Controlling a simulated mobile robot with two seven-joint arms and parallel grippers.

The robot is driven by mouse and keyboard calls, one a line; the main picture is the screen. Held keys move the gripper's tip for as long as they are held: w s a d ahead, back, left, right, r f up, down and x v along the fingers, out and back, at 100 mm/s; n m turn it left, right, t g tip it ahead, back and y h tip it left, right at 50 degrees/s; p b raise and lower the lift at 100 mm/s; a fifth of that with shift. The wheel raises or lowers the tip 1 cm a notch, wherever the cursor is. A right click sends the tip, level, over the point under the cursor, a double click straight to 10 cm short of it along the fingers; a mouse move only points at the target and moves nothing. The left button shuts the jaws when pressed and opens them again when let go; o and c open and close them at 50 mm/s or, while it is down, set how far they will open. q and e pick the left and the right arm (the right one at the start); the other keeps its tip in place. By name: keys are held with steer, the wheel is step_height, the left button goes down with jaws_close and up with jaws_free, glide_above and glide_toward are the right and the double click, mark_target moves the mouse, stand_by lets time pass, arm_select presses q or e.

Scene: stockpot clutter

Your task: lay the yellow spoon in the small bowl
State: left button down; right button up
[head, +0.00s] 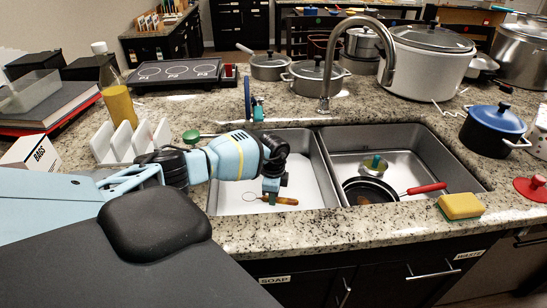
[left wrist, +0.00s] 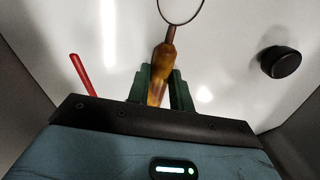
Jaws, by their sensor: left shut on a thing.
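My left gripper (head: 270,194) reaches down into the left sink basin (head: 318,190). It is shut on a tool with an amber-brown handle (head: 287,201) and a thin wire loop (head: 250,196). In the left wrist view the handle (left wrist: 166,60) lies between the green fingers (left wrist: 160,88), with the loop pointing away. I cannot tell whether this tool is the yellow spoon. I cannot make out a small bowl clearly in either view. My right gripper is not in view.
The right basin holds a black pan (head: 369,190) with a red handle and a green-and-yellow item (head: 374,164). The faucet (head: 389,60) arches behind the sink. A white rack (head: 130,141) and oil bottle (head: 118,103) stand left. A yellow sponge (head: 460,206) lies right.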

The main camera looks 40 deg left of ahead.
arm_select(q)
steer(key=c, duration=1.2)
jaws_free()
steer(key=shift+o, duration=0.2)
step_height(320, 180, up, 7)
steer(key=shift+f+p, duration=0.1)
steer(key=shift+p, duration=0.45)
steer(key=shift+r, duration=0.55)
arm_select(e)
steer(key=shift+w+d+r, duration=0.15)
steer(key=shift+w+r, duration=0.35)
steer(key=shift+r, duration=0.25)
